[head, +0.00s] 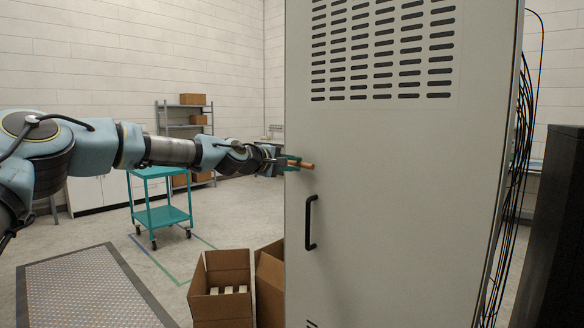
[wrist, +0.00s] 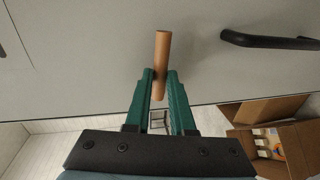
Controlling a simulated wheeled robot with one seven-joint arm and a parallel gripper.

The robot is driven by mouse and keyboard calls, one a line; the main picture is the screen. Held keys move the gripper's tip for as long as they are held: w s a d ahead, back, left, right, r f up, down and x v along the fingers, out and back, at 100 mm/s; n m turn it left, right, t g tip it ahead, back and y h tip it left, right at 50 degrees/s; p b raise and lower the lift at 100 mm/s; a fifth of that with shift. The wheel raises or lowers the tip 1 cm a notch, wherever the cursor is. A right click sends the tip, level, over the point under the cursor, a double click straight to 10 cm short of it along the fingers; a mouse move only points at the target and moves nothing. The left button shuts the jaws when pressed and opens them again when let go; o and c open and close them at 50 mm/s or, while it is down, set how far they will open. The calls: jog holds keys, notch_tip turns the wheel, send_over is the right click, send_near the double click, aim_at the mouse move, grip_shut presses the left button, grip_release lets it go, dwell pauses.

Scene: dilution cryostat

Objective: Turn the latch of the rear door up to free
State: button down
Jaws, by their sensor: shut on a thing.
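The rear door (head: 390,200) is a tall light grey panel with rows of vent slots at its top. Its latch (head: 307,165) is a copper-orange bar near the door's left edge, lying about level, at right angles to the black door handle (head: 311,222) below it. My gripper (head: 291,163) reaches in from the left and is shut on the latch. In the wrist view the green fingers of my gripper (wrist: 160,82) close on either side of the latch (wrist: 162,48), near one end. The latch's pivot cannot be made out.
Open cardboard boxes (head: 221,264) stand on the floor left of the door, below my arm. A teal cart (head: 161,217) and a shelf (head: 187,122) stand behind. Black cables (head: 521,140) hang along the cabinet's right side.

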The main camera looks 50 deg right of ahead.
jog(key=shift+s+d+r, duration=0.1)
jog(key=shift+s+r, duration=0.2)
jog(key=shift+s, duration=0.05)
dwell(0.3)
jog(key=c, duration=1)
grip_release()
jog(key=shift+o, duration=1.2)
jog(key=shift+w, duration=0.1)
jog(key=shift+w+a+f+b, duration=0.1)
jog(key=shift+w+a+b, duration=0.1)
jog(key=shift+a+b, duration=0.25)
jog(key=a+r+b, duration=0.2)
jog(key=a+b, duration=0.2)
jog(key=a, duration=0.6)
jog(key=shift+r, duration=0.15)
jog(key=shift+w, duration=0.15)
